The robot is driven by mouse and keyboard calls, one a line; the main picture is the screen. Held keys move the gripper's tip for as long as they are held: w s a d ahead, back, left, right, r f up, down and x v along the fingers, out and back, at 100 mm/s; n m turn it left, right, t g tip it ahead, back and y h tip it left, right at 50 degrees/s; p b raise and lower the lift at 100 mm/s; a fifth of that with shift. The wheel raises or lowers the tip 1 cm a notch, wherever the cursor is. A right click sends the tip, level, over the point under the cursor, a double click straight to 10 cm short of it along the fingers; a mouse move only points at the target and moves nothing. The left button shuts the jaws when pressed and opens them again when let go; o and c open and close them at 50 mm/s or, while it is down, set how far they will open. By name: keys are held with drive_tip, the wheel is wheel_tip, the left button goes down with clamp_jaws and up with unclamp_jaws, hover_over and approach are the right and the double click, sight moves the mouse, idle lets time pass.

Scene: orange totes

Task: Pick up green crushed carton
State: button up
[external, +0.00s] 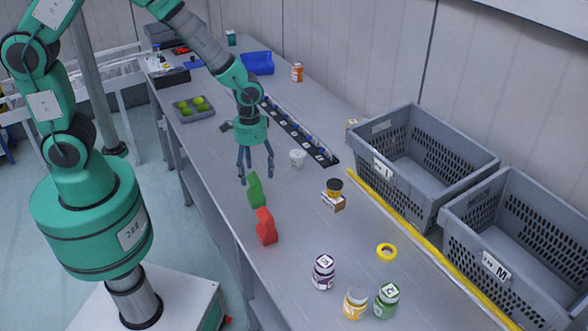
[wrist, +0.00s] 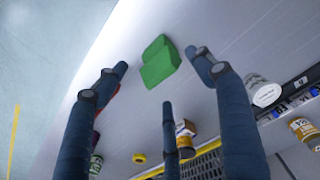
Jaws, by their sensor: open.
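The green crushed carton (external: 256,190) stands on the grey table near its front edge, just behind a red crushed carton (external: 265,227). My gripper (external: 255,178) is open and empty, above and close to the green carton in the external view. In the wrist view, the green carton (wrist: 159,61) lies beyond the fingertips of my gripper (wrist: 160,82), near the top middle. The fingers are spread and do not appear to touch it. The red carton is mostly hidden behind the left finger there.
A white cup (external: 297,158) stands right of my gripper, beside a black rack strip (external: 300,134). A small box with a dark-lidded jar (external: 334,187), a yellow ring (external: 387,251) and several jars (external: 324,271) stand nearer. Grey crates (external: 397,160) line the right side.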

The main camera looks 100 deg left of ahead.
sight(256, 195)
wheel_tip(256, 195, down, 6)
drive_tip(key=shift+d+r+b, duration=0.1)
drive_tip(key=shift+b, duration=0.2)
drive_tip(key=shift+f+b, duration=0.4)
drive_tip(key=shift+f, duration=2.2)
drive_tip(key=c, duration=1.1)
